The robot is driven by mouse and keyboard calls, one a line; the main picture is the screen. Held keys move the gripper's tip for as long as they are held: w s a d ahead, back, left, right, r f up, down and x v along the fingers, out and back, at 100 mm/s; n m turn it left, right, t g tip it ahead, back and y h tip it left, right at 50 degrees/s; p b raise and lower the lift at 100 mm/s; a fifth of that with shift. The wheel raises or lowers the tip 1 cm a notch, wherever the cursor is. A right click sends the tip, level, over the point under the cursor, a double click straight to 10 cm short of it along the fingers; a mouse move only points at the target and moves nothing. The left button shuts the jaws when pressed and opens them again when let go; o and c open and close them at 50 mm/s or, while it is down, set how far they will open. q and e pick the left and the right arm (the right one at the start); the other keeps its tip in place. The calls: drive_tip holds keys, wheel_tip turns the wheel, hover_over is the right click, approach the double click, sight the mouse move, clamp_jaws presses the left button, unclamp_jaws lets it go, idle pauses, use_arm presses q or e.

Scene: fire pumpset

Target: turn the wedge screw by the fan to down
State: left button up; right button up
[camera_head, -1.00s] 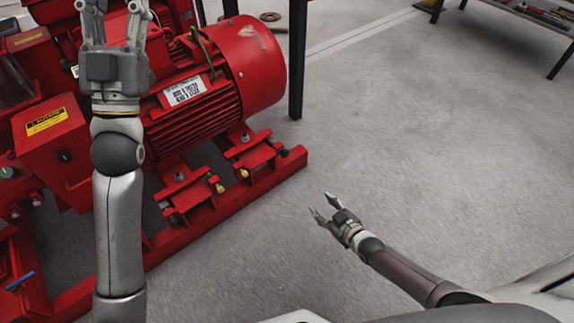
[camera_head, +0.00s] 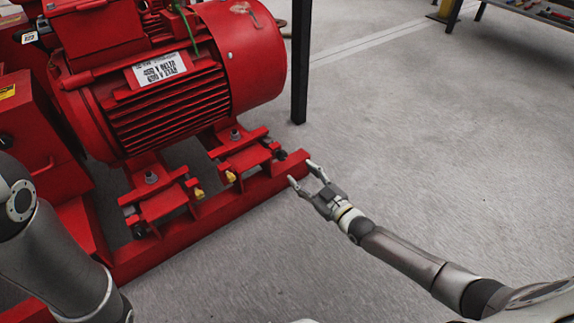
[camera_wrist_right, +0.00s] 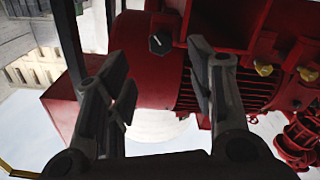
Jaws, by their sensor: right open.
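The red motor (camera_head: 180,80) sits on a red base rail (camera_head: 215,215); its rounded fan end is at the right. A dark round screw (camera_head: 280,154) is on the mount near the fan end. In the right wrist view, a black round screw (camera_wrist_right: 159,43) with a short white mark shows between the fingertips, apart from them. My right gripper (camera_head: 302,172) is open and empty just right of the rail's end; its fingers also show in the wrist view (camera_wrist_right: 158,55). Yellow screws (camera_head: 231,176) (camera_head: 199,193) are farther left. My left gripper is out of view.
A dark upright post (camera_head: 299,60) stands behind the rail's end. A table with tools (camera_head: 535,15) is at the back right. The grey floor (camera_head: 430,140) right of the rail is clear.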

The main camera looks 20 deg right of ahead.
sight(284, 158)
drive_tip(key=b+x, duration=0.2)
drive_tip(key=x, duration=0.1)
drive_tip(key=b+x, duration=0.2)
drive_tip(key=x, duration=0.2)
drive_tip(key=shift+f, duration=0.25)
drive_tip(key=shift+w+a+r, duration=0.15)
drive_tip(key=shift+w+a, duration=0.05)
drive_tip(key=shift+w, duration=0.3)
drive_tip(key=shift+c, duration=0.4)
drive_tip(key=c, duration=1)
drive_tip(key=shift+o, duration=0.2)
